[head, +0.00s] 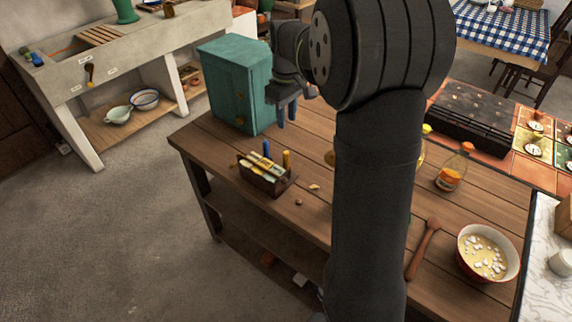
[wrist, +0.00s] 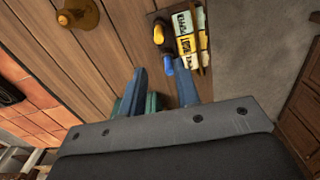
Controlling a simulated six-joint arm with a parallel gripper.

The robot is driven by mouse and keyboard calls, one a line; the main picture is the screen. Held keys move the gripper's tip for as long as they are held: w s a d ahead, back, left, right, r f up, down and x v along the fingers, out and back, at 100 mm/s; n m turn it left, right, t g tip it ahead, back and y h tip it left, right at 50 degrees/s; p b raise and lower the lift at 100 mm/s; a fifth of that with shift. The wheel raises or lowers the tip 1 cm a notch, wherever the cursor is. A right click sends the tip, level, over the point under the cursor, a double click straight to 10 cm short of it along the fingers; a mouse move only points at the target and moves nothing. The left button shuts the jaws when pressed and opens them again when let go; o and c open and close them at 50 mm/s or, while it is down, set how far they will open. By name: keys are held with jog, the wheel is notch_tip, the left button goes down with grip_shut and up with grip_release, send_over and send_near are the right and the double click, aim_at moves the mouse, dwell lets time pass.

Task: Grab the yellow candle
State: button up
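The yellow candle (head: 287,160) stands upright at the right end of a small dark wooden box on the table in the head view. In the wrist view the yellow candle (wrist: 158,34) shows near the top, just beyond the fingertips. A blue candle (head: 266,149) stands beside it; in the wrist view the blue one (wrist: 167,66) lies between the fingers and the yellow candle. My gripper (head: 287,114) is above the table near the teal cabinet, with its fingers pointing down. In the wrist view my gripper (wrist: 161,66) is open and empty.
The box (head: 264,184) also holds several pale labelled packets. The teal cabinet (head: 237,85) stands close beside my gripper. A brass-coloured object (wrist: 78,14), a bottle (head: 452,170), a wooden spoon (head: 423,250) and a red bowl (head: 487,252) are also on the table. The front left table area is mostly clear.

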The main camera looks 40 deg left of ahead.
jog(key=m, duration=0.2)
send_near(286, 159)
jog(key=f, duration=0.6)
jog(key=shift+w, duration=0.2)
jog(key=shift+w+a+f, duration=0.1)
jog(key=shift+a+f, duration=0.1)
jog(key=shift+f, duration=1.15)
jog(key=shift+w+a+f, duration=0.1)
jog(key=shift+a+f, duration=0.05)
jog(key=shift+f, duration=1.15)
grip_shut()
